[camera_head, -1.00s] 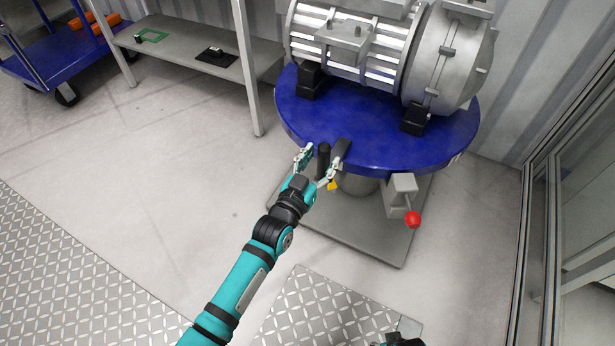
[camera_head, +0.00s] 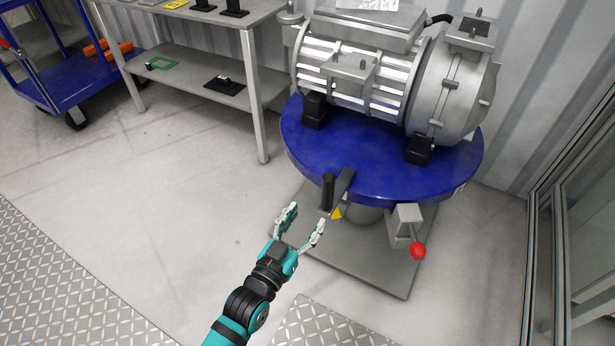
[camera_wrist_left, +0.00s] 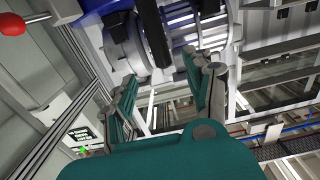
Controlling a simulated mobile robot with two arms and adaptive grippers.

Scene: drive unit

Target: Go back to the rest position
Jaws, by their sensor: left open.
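My left gripper (camera_head: 302,227) is open and empty in the head view. It is apart from the black handle (camera_head: 327,191) on the front edge of the round blue table (camera_head: 380,170), below and to the left of it. In the left wrist view the open fingers (camera_wrist_left: 165,95) have nothing between them, with the blue table edge and dark handle beyond. My right gripper does not show in the head view now.
A grey drive unit (camera_head: 355,75) stands on the blue table. A lever with a red knob (camera_head: 417,250) sticks out at the table's front right. A grey shelf table (camera_head: 190,75) and a blue cart (camera_head: 75,80) stand at the left. The floor (camera_head: 170,190) at left is clear.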

